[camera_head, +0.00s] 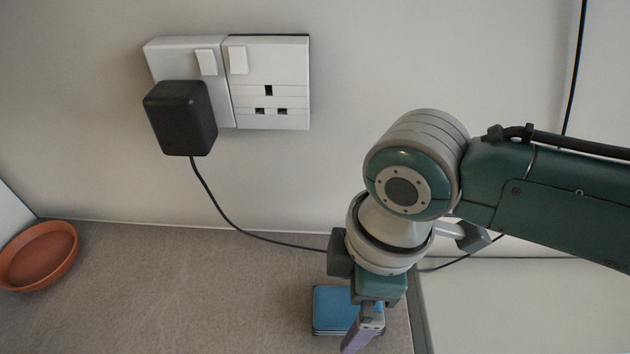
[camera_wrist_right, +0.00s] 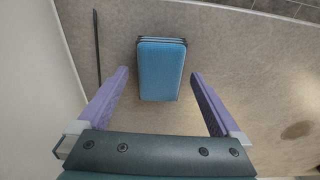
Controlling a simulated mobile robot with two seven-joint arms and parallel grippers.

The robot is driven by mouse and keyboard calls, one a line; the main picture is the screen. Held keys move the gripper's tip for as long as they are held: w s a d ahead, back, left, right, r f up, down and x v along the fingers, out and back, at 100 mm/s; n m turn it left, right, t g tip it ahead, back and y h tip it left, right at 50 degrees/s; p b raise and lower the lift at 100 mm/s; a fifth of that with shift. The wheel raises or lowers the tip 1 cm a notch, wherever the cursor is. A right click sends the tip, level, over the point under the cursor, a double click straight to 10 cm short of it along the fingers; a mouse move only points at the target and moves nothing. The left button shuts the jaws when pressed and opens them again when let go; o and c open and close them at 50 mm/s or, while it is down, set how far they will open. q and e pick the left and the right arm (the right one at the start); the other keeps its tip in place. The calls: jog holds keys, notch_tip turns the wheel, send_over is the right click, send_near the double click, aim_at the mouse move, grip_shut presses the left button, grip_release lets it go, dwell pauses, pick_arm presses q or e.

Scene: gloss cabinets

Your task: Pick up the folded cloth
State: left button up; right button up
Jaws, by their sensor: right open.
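The folded cloth (camera_head: 333,308) is blue and rectangular, with layered edges. It lies on the grey-brown counter, partly hidden behind my right gripper (camera_head: 362,338) in the head view. In the right wrist view the cloth (camera_wrist_right: 161,68) lies flat, beyond and between the purple fingertips of my right gripper (camera_wrist_right: 159,75). The gripper is open, with a finger to each side of the cloth's near end and nothing held. I cannot tell the exact height of the fingers above the counter. My left gripper is not in view.
A terracotta dish (camera_head: 38,255) sits at the far left of the counter (camera_head: 200,290). A black plug adapter (camera_head: 180,117) is in the wall socket (camera_head: 268,82), and its cable runs down behind my right arm. The counter between dish and cloth is clear.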

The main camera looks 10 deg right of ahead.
jog(key=shift+f, duration=0.25)
dwell(0.3)
jog(key=c, duration=1.4)
